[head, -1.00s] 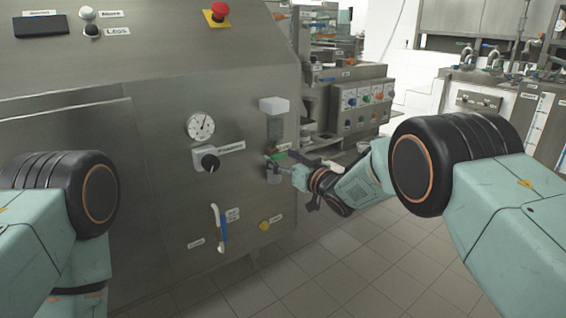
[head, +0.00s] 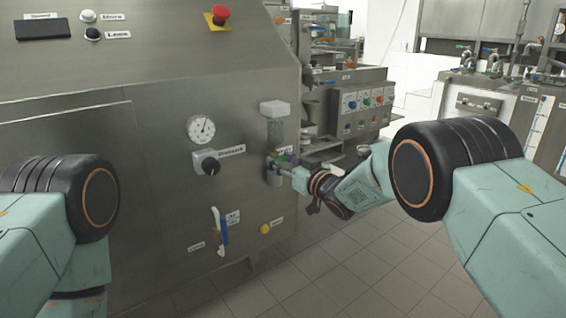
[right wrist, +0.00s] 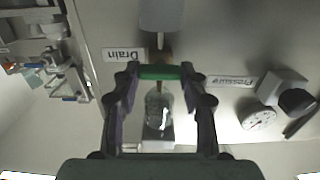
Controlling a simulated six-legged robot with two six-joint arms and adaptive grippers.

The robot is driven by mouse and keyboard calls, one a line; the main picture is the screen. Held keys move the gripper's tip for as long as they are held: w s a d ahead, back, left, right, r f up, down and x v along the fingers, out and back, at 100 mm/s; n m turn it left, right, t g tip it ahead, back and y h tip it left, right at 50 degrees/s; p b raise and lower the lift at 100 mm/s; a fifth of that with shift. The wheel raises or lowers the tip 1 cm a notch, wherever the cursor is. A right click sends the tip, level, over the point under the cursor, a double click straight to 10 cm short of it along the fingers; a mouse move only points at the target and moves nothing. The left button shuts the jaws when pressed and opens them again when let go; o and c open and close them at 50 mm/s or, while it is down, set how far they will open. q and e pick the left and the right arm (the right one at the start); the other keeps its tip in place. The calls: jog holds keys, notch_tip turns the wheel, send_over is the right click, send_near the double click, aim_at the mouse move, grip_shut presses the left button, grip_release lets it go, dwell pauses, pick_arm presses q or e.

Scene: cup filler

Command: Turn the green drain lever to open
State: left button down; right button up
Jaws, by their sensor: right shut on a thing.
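The green drain lever (right wrist: 160,72) lies crosswise between the fingertips of my right gripper (right wrist: 160,76) in the right wrist view. The gripper is shut on it, one finger at each end of the green part. The upside-down "Drain" label (right wrist: 127,54) is beside it. In the head view my right gripper (head: 279,164) is at the machine's front panel, below the clear sight glass (head: 275,131), and mostly hides the lever. My left gripper is out of view; only my left arm shows.
A pressure knob (head: 207,164) and gauge (head: 201,129) are left of the gripper. A blue-and-white handle (head: 220,230) and a yellow knob (head: 265,229) sit lower on the panel. A red emergency button (head: 221,13) is above. The tiled floor (head: 340,270) at right is clear.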

jog(key=shift+r+m+p, duration=0.1)
jog(key=shift+m+p, duration=0.6)
jog(key=shift+p, duration=0.2)
jog(key=shift+m+p, duration=0.55)
jog(key=shift+m, duration=0.15)
jog(key=shift+d+m+p, duration=0.1)
jog(key=shift+m+p, duration=0.45)
jog(key=shift+m, duration=0.55)
jog(key=shift+m+p, duration=0.3)
jog(key=shift+m, duration=0.6)
jog(key=shift+f, duration=0.2)
jog(key=o, duration=1.1)
jog(key=shift+o, duration=0.2)
jog(key=shift+d+r, duration=0.1)
